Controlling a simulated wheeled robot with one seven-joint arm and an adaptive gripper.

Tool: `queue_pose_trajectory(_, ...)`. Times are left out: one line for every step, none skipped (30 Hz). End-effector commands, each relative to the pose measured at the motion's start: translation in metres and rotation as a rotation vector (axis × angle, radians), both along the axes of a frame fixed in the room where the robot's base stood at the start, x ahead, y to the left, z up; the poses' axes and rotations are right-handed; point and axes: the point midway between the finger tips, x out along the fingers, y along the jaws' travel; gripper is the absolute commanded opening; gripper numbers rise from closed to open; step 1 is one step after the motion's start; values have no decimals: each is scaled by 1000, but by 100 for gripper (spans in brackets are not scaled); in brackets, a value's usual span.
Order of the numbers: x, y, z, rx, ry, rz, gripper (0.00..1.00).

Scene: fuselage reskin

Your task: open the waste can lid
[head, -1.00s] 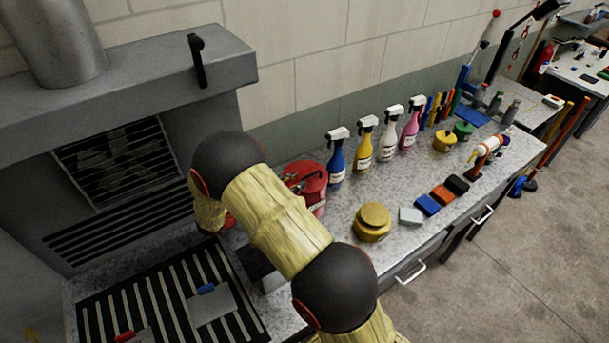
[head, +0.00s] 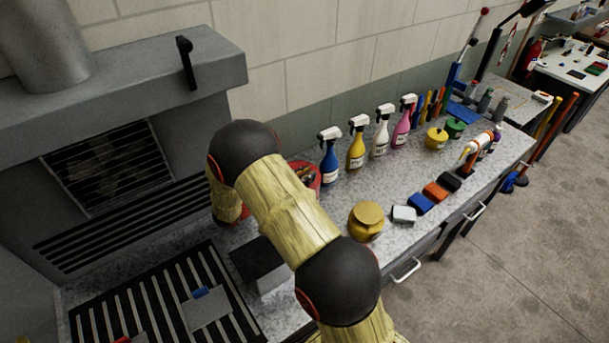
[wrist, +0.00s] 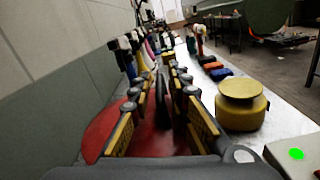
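The red waste can (head: 314,187) stands on the grey bench, mostly hidden behind my arm in the head view. Its visible top shows a red rim with darker, mixed brown and grey detail inside; I cannot tell there how far the lid is raised. In the wrist view a red rounded surface (wrist: 100,128) spreads below and left of my gripper (wrist: 174,80). The two yellow-and-black fingers stand apart, with a dark upright piece between them; I cannot tell whether they touch it.
Several spray bottles (head: 355,145) stand behind and right of the can. A yellow round container (head: 366,222) stands at the front right. A grey block (head: 262,268) and a slatted grate (head: 150,305) lie to the left. The wall (head: 285,60) is close behind.

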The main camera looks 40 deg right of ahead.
Motion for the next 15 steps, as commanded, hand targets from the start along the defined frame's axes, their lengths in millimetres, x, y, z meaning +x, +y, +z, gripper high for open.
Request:
queue_pose_trajectory(0,0,0,0,0,0,13)
queue_pose_trajectory(0,0,0,0,0,0,11)
queue_pose_trajectory(0,0,0,0,0,0,9)
queue_pose_trajectory(0,0,0,0,0,0,7)
queue_pose_trajectory(0,0,0,0,0,0,6)
queue_pose_trajectory(0,0,0,0,0,0,3)
queue_pose_trajectory(0,0,0,0,0,0,2)
queue_pose_trajectory(0,0,0,0,-1,0,0)
queue_pose_trajectory(0,0,0,0,-1,0,0)
queue_pose_trajectory(0,0,0,0,-1,0,0)
queue_pose_trajectory(0,0,0,0,-1,1,0)
queue_pose_trajectory(1,0,0,0,-1,1,0)
queue_pose_trajectory(1,0,0,0,-2,1,0)
queue_pose_trajectory(1,0,1,0,-2,1,0)
queue_pose_trajectory(1,0,1,0,-2,1,0)
